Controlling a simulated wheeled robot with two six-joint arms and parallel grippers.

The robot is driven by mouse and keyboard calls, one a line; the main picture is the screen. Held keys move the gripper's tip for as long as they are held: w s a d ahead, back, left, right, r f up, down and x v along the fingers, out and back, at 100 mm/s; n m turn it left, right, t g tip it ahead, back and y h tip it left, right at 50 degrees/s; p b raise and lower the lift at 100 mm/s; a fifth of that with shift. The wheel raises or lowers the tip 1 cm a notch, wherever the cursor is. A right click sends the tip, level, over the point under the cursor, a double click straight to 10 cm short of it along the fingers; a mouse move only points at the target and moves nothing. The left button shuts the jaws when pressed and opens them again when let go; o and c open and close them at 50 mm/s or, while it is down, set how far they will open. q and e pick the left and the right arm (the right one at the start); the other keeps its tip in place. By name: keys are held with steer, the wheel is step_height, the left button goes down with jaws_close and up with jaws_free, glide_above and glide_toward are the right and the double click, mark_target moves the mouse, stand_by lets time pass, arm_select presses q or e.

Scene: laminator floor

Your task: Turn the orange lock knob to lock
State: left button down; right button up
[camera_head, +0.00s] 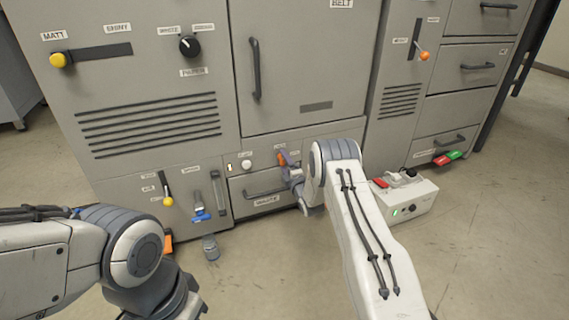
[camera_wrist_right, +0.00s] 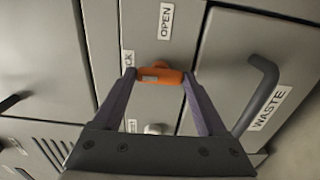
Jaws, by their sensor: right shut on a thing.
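The orange lock knob (camera_head: 282,157) sits on the small panel above the waste drawer, mostly hidden by my gripper in the head view. In the right wrist view the knob (camera_wrist_right: 160,76) lies between my fingertips as a short bar, with an OPEN label (camera_wrist_right: 166,21) and a partly hidden label ending in CK (camera_wrist_right: 128,62) near it. My right gripper (camera_head: 289,166) reaches the panel and is shut on the knob; its two fingers touch the knob's ends in the wrist view. My left arm shows at the lower left; its gripper is out of view.
The waste drawer (camera_head: 239,189) with its dark handle is just below the knob. A white round button (camera_head: 246,165) is beside the knob. A white box (camera_head: 409,208) stands on the floor to the right.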

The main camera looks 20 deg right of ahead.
steer(key=shift+f, duration=0.1)
steer(key=o, duration=1.3)
steer(key=shift+s+p, duration=0.3)
steer(key=shift+s, duration=0.05)
steer(key=shift+s+d+p, duration=0.2)
steer(key=shift+s+p, duration=2.25)
steer(key=shift+s, duration=2.45)
